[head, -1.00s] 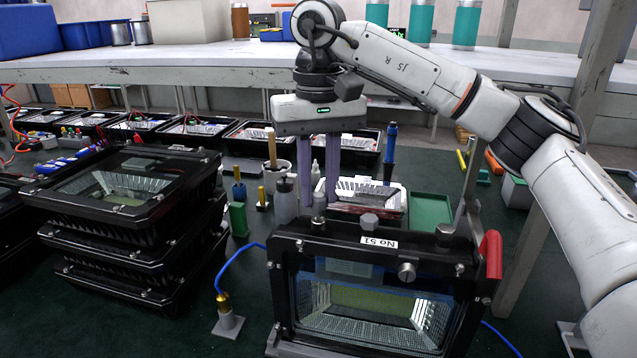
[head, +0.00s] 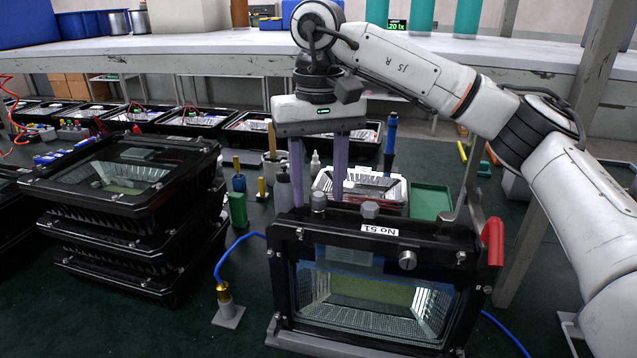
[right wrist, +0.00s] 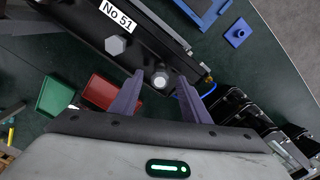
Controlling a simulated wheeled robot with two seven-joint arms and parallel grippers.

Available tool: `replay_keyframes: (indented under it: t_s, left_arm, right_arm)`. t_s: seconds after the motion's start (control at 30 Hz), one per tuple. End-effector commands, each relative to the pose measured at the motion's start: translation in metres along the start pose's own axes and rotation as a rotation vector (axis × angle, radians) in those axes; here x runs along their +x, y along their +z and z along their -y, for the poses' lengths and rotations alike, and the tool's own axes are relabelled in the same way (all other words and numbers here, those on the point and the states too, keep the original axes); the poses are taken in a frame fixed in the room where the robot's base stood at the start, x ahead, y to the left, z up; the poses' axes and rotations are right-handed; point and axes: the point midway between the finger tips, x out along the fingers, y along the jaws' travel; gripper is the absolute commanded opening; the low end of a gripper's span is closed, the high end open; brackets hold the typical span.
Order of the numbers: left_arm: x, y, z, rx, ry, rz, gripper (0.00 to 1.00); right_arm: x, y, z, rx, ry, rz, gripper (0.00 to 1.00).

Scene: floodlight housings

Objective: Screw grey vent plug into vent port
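The floodlight housing marked No 51 (head: 375,312) stands upright in front, glass toward me. A small grey plug (head: 318,202) stands at its top edge, left of a grey hex-headed fitting (head: 369,209). I cannot tell whether the plug sits in the vent port, which is hidden. My right gripper (head: 318,198) points down with its two purple fingers spread on either side of the plug. In the right wrist view the plug's round, pale end (right wrist: 160,80) lies between the open fingers (right wrist: 175,82), with gaps beside it. My left gripper is not in view.
Stacked black housings (head: 130,215) stand at left. A grey bottle (head: 284,190) is close to the left finger. A green tray (head: 430,200) and a red-handled clamp (head: 492,241) are at right. A blue cable (head: 228,255) runs to the housing's left side.

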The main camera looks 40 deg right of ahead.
Motion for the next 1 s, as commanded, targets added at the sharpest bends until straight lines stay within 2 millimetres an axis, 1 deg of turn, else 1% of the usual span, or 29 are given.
replay_keyframes:
  t_s: [0.27,0.37,0.47,0.5,0.6,0.7,0.8,0.9,1.0]
  left_arm:
    - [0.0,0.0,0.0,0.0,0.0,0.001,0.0]
    - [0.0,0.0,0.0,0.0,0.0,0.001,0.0]
    - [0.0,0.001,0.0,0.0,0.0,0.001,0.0]
    - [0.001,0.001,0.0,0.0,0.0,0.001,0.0]
    - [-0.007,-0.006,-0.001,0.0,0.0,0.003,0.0]
    - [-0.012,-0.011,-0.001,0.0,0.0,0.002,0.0]
    - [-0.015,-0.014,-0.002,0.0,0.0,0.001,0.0]
    - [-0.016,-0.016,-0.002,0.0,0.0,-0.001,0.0]
    - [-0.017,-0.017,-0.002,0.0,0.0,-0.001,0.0]
  right_arm:
    - [-0.001,0.0,0.0,0.0,0.0,0.0,0.44]
    - [-0.007,0.0,0.0,0.001,-0.001,-0.001,0.44]
    - [-0.021,0.0,0.001,-0.001,-0.002,-0.003,0.44]
    - [-0.029,0.0,0.001,-0.001,-0.003,-0.002,0.44]
    - [-0.054,-0.001,0.0,0.001,-0.001,-0.005,0.44]
    - [-0.074,0.0,0.0,0.001,-0.001,-0.004,0.44]
    - [-0.088,0.0,0.0,0.0,0.0,-0.003,0.44]
    - [-0.098,0.0,0.0,0.0,0.0,-0.002,0.44]
    - [-0.102,0.0,0.0,0.0,0.0,0.0,0.44]
